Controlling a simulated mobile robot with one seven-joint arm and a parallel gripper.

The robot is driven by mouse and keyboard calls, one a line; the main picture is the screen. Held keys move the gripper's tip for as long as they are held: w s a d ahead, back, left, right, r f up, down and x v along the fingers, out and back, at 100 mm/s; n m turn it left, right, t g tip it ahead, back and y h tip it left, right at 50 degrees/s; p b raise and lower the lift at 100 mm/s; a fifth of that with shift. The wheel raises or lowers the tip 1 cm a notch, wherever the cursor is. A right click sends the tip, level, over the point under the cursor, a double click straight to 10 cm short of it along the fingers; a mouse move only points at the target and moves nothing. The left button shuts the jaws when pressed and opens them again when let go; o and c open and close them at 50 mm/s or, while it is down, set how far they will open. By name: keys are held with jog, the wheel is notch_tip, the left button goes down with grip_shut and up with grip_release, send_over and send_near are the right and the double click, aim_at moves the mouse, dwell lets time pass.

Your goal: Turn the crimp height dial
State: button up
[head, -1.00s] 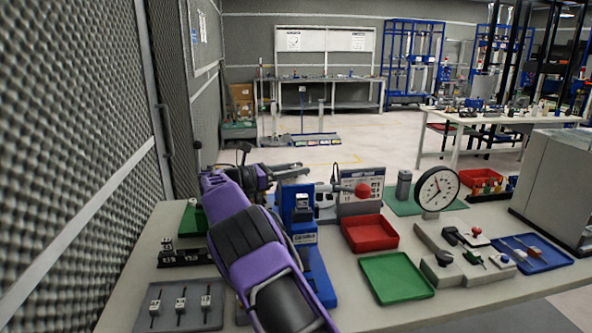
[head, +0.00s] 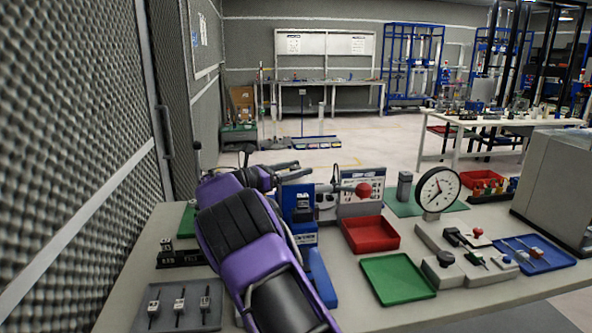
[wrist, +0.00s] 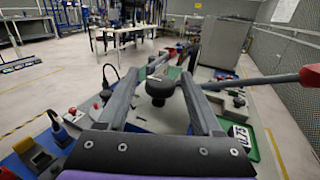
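In the wrist view, a round black knob (wrist: 160,88), which looks like the crimp height dial, sits between the two grey fingers of my gripper (wrist: 162,72). The fingers are apart, with a gap showing on each side of the knob. A white display reading about 0.75 (wrist: 240,134) lies to the right of it. In the head view, my gripper (head: 288,170) is over the top of the blue press (head: 302,204). The dial cannot be made out there. A red ball (head: 363,190) ends the press's lever, which extends right.
A red tray (head: 370,246), a green tray (head: 420,290) and a grey fixture block (head: 445,274) stand right of the press. A round gauge (head: 437,188) stands behind them. A grey tray with terminals (head: 170,316) lies front left. The red-ended lever passes close to my right finger.

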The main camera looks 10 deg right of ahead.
jog(key=shift+a, duration=0.1)
jog(key=v, duration=1.7)
jog(key=shift+p, duration=0.45)
jog(key=shift+s, duration=0.1)
